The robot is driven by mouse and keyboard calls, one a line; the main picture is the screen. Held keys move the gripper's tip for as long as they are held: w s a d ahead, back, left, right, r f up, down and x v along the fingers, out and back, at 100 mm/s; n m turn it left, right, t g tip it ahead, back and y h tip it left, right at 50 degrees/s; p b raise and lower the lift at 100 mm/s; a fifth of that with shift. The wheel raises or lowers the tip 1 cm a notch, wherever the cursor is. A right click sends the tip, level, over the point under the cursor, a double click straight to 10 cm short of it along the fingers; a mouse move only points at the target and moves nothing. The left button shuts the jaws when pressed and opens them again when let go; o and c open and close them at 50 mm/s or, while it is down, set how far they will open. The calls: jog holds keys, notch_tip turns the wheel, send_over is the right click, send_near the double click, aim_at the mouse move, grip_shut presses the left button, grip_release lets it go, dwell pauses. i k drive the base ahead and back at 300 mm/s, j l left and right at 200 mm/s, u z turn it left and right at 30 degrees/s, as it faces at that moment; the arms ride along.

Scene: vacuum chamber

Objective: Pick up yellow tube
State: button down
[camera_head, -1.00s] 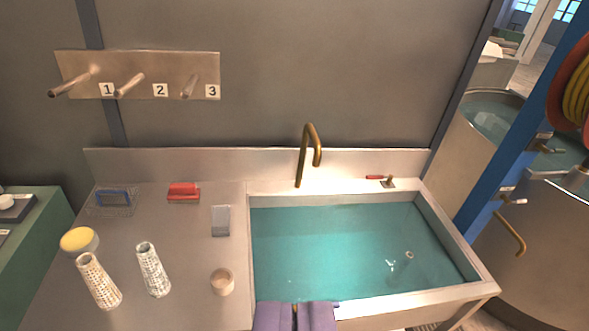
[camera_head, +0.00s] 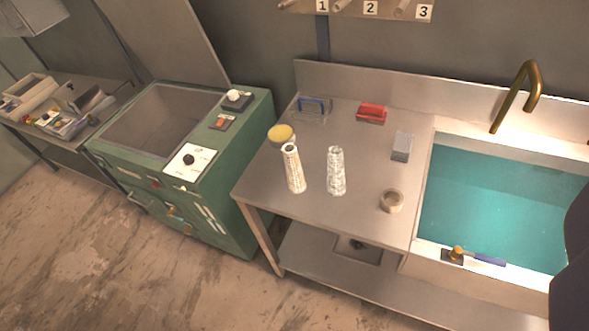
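Two perforated, lattice-walled tubes stand upright on the steel counter. The left one, a cream-yellow tube (camera_head: 293,169), is the yellower of the two. A whiter tube (camera_head: 336,172) stands just to its right, with a small gap between them. A dark purple part, which seems to be my gripper (camera_head: 573,265), shows at the lower right edge, cut off by the frame. Its fingertips cannot be made out. It is well to the right of both tubes and apart from them.
The steel counter (camera_head: 366,203) also holds a yellow-topped round dish (camera_head: 281,134), a wire rack (camera_head: 311,108), a red block (camera_head: 371,112), a grey block (camera_head: 402,146) and a small cup (camera_head: 391,201). A water-filled sink (camera_head: 490,205) lies right, a green cabinet (camera_head: 220,150) left. Floor is open lower left.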

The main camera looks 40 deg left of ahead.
aim_at(296, 183)
jog(key=i+j+z, duration=0.1)
jog(key=j, duration=0.25)
jog(key=i+j+z, duration=0.1)
jog(key=i+j, duration=0.15)
jog(key=j, duration=0.15)
jog(key=i+j+z, duration=0.15)
jog(key=j, duration=0.2)
jog(key=i+j+z, duration=0.1)
jog(key=j, duration=0.3)
jog(key=i+j+z, duration=0.1)
jog(key=j, duration=0.3)
jog(key=i+j+z, duration=0.1)
jog(key=j, duration=0.35)
jog(key=i+j+z, duration=0.15)
jog(key=j, duration=0.3)
